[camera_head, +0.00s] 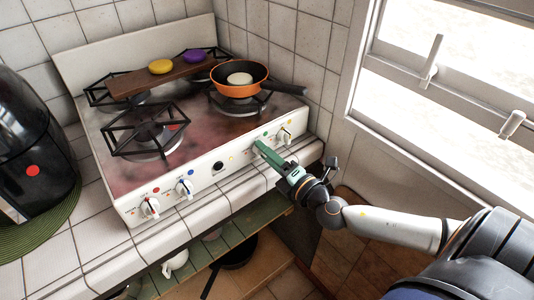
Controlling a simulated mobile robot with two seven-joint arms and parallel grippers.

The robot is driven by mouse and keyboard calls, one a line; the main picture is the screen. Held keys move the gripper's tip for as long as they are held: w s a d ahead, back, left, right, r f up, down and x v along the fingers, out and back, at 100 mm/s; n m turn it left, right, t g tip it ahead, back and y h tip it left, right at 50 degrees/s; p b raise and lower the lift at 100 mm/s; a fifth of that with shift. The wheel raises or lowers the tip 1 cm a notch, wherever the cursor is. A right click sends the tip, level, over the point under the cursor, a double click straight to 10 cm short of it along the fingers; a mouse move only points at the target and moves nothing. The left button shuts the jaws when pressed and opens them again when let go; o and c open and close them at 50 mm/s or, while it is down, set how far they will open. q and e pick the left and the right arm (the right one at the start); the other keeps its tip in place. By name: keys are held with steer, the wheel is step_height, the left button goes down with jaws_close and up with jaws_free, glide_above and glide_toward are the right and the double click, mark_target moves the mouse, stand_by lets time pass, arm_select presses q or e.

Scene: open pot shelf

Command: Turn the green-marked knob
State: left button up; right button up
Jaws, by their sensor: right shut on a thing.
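The white stove's front panel carries a row of knobs with coloured marks. My right gripper (260,147), with green fingers, reaches in from the right and is shut on the green-marked knob. The knob itself is mostly hidden by the fingers; a small green dot (265,134) shows on the panel just above it. The yellow-marked knob (285,135) is just to the right, close to the fingers. The blue-marked knob (184,187) and the red-marked knob (149,207) are further left. My left gripper is not in view.
An orange pan (239,91) sits on a right burner, its handle pointing right. A wooden board (160,77) with a yellow and a purple item lies across the back. A black appliance (35,150) stands at left. A tiled ledge and lower shelf lie below the panel; a window is at right.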

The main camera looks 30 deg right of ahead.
jaws_close()
steer(key=shift+n, duration=2.9)
steer(key=o, duration=1)
jaws_free()
steer(key=shift+c, duration=0.2)
